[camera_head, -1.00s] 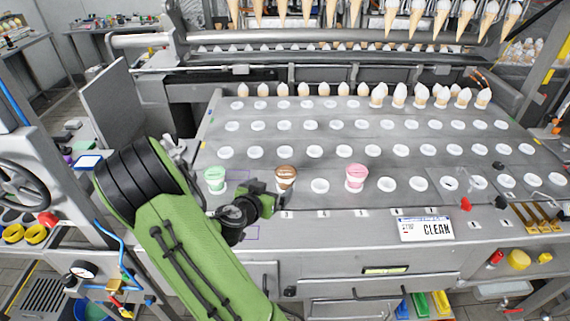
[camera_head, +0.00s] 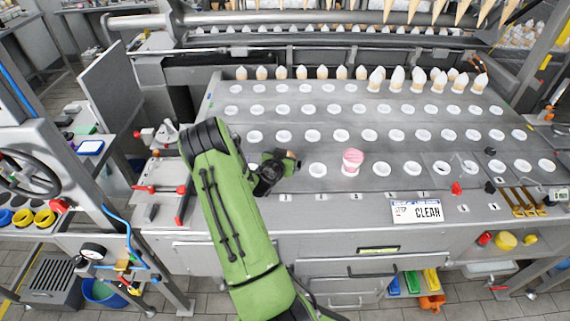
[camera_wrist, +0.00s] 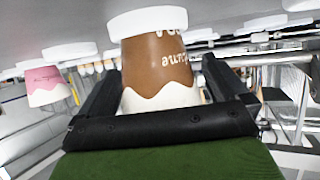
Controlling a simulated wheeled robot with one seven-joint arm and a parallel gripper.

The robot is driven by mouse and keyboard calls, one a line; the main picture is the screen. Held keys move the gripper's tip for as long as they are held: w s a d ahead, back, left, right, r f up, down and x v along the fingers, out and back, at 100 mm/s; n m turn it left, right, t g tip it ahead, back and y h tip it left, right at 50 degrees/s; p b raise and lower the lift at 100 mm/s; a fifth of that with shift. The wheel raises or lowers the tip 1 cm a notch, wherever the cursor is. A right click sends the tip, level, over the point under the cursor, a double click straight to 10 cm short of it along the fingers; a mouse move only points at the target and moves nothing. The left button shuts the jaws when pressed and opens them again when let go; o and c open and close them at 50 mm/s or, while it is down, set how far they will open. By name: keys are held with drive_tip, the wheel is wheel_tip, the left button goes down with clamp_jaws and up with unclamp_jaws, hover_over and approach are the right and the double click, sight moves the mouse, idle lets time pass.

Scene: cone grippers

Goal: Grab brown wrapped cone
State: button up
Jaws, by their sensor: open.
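The brown wrapped cone (camera_wrist: 158,62) fills the middle of the wrist view, with a white wavy band at one end, a white ring at the other and pale lettering. My gripper (camera_wrist: 158,75) is open, with one black finger on each side of the cone. I cannot tell whether either finger touches it. In the head view my gripper (camera_head: 287,160) is at the front row of the tray, left of the pink wrapped cone (camera_head: 352,162), and hides nearly all of the brown cone.
The metal tray (camera_head: 335,185) has rows of white-rimmed holes. The pink cone also shows at left in the wrist view (camera_wrist: 45,85). Pale cones (camera_head: 397,79) stand along the back row. A "CLEAN" sign (camera_head: 416,211) is on the front edge.

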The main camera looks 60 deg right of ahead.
drive_tip(key=shift+a, duration=0.15)
drive_tip(key=shift+c, duration=0.5)
drive_tip(key=c, duration=0.7)
drive_tip(key=shift+r, duration=0.1)
